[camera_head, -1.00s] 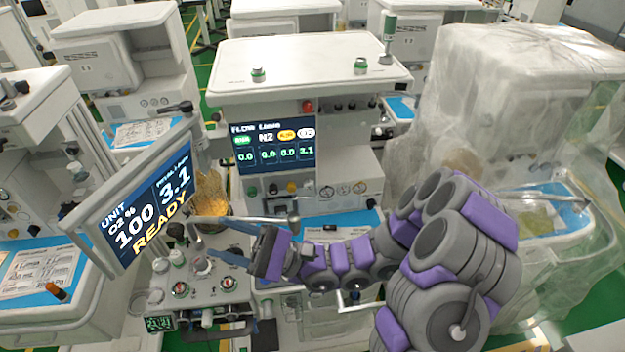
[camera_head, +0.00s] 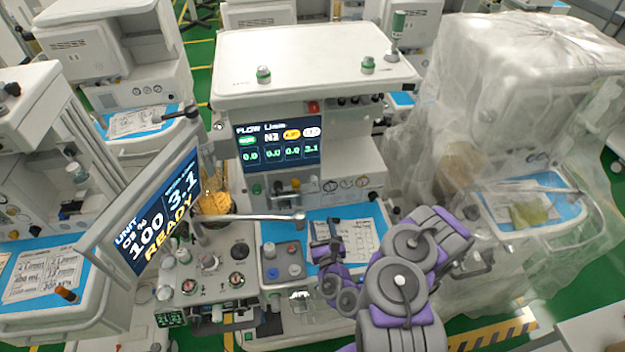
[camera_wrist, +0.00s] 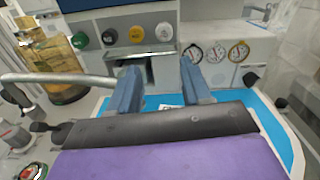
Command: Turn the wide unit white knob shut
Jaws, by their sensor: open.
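The wide unit (camera_head: 300,100) is the central white machine with a flow display (camera_head: 278,143). In the wrist view its front has a row of round knobs: green, black, yellow and, at the right end, the white knob (camera_wrist: 164,31). My gripper (camera_wrist: 160,66) is open and empty, its two blue-grey fingers pointing toward the panel. The white knob lies beyond the fingers, between their directions, and is not touched. In the head view my gripper (camera_head: 327,236) is low over the blue work surface, in front of the unit. The display's white column reads 3.1.
A grey metal arm (camera_head: 255,217) crosses in front of the unit on the left. A tilted screen (camera_head: 150,210) reads READY. Three gauges (camera_wrist: 216,54) sit right of the knobs. A plastic-covered machine (camera_head: 530,110) stands at right.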

